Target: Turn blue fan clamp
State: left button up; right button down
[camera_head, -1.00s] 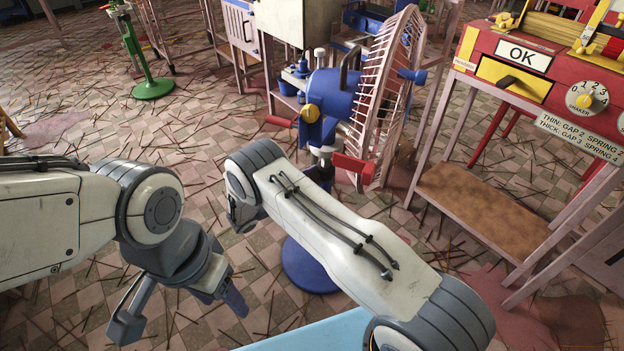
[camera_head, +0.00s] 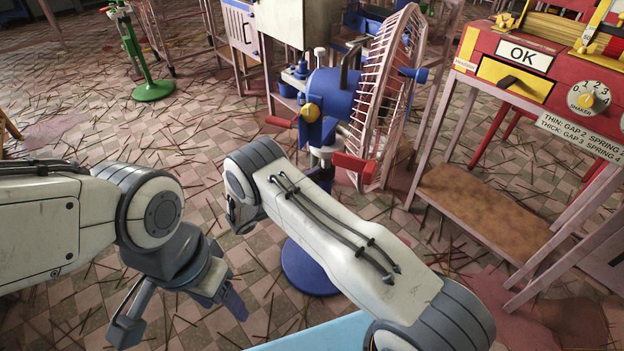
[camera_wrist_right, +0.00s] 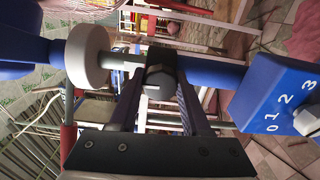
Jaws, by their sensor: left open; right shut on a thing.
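The blue fan (camera_head: 335,95) with a pale wire cage (camera_head: 385,95) stands on a round blue base (camera_head: 308,268) ahead of me. My right arm covers part of its stand. In the right wrist view my right gripper (camera_wrist_right: 160,90) is shut on a small dark clamp piece (camera_wrist_right: 160,72) with a grey bolt end, on a horizontal rod of the fan. A white round collar (camera_wrist_right: 88,55) is left of it, and a blue box (camera_wrist_right: 285,95) numbered 0 to 3 is right. In the head view the right fingers are hidden. My left gripper (camera_head: 182,312) is open and empty, low at left.
A red machine (camera_head: 510,70) with an OK label and a shaker dial stands at right on a pink frame. Red handles (camera_head: 355,167) stick out from the fan. A green stand (camera_head: 152,88) is far left. Thin sticks litter the tiled floor.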

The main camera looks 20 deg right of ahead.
jog(key=shift+w+a, duration=0.1)
jog(key=shift+c, duration=1.8)
grip_release()
jog(key=p+v, duration=0.1)
jog(key=v, duration=0.9)
jog(key=shift+a, duration=0.2)
